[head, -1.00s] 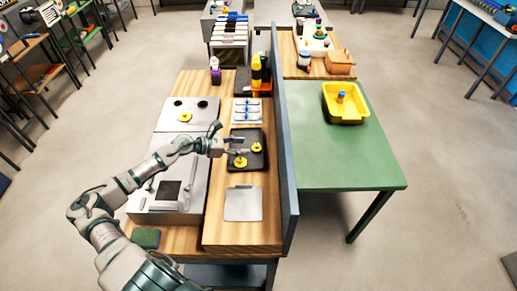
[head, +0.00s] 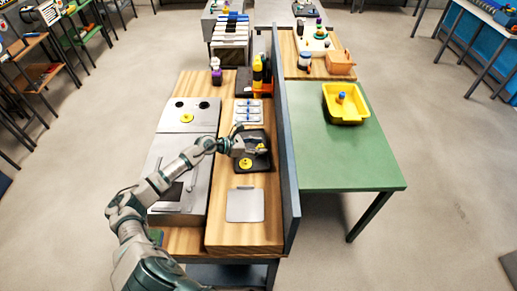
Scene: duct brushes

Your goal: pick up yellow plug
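A black tray (head: 256,168) lies on the wooden bench. One yellow plug (head: 245,163) sits in its front left part and shows in full. A second yellow plug (head: 262,149) is in the right part of the tray, mostly hidden by my gripper. A third yellow plug (head: 187,118) sits on a metal panel with two dark holes, to the left. My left gripper (head: 258,148) reaches from the left over the tray, at the second plug. Its fingers are too small to tell whether they are open or touch the plug. My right gripper is out of view.
A tall grey divider (head: 285,150) stands close to the right of the tray. A grey plate (head: 244,205) lies in front of the tray, and a rack with blue-marked parts (head: 248,112) behind it. A yellow bin (head: 345,104) stands on the green table (head: 345,160) beyond the divider.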

